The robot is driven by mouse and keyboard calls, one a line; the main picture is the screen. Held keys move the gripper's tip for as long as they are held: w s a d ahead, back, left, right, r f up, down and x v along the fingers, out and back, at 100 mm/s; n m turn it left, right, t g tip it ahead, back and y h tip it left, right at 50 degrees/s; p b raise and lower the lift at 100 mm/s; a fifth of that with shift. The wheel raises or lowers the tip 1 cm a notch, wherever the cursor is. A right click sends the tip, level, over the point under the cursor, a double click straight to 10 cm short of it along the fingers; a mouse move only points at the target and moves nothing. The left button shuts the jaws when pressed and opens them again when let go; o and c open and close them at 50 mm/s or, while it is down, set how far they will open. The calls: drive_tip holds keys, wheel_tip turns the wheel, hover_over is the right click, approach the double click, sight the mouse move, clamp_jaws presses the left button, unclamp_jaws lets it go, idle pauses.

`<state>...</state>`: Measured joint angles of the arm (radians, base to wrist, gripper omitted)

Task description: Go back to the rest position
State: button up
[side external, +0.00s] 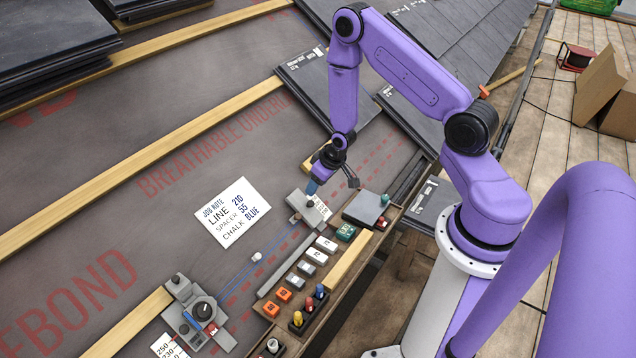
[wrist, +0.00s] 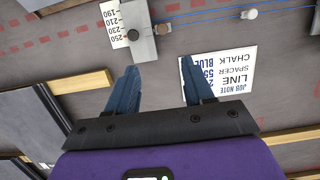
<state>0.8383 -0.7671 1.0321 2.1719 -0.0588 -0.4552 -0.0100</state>
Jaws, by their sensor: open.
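My gripper (wrist: 158,90) is open and empty in the wrist view, its two dark blue fingers spread apart with only the grey underlay between them. In the side view my gripper (side external: 313,187) hangs over the roof, close to a grey line block (side external: 303,207). I cannot tell from that view how high above the block it is. The block also shows in the wrist view (wrist: 141,50), beyond the fingertips, with a number scale beside it.
A white job note (side external: 233,212) lies on the underlay. A blue line runs to a grey dial device (side external: 192,310). A tray with spacers and chalks (side external: 297,300) stands along the eave. Slate stacks (side external: 50,45) lie top left, cardboard boxes (side external: 600,85) right.

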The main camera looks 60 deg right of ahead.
drive_tip(key=s+a+r+n+g+y, duration=0.1)
drive_tip(key=s+a+r+n, duration=0.25)
drive_tip(key=a+r, duration=0.55)
drive_tip(key=s+a+r+n+g, duration=0.1)
drive_tip(key=s+a+r+n, duration=0.2)
drive_tip(key=s+a+r, duration=0.35)
drive_tip(key=s+a+r+n+g, duration=0.1)
drive_tip(key=s+r+n, duration=0.2)
drive_tip(key=s+r, duration=0.3)
drive_tip(key=s+r+n+g, duration=0.1)
drive_tip(key=s+r+n, duration=0.2)
drive_tip(key=s+r, duration=0.3)
drive_tip(key=s, duration=0.5)
drive_tip(key=shift+s+a+r+h, duration=0.15)
drive_tip(key=shift+s+a+h, duration=0.1)
drive_tip(key=shift+a+h, duration=0.1)
drive_tip(key=shift+c, duration=0.3)
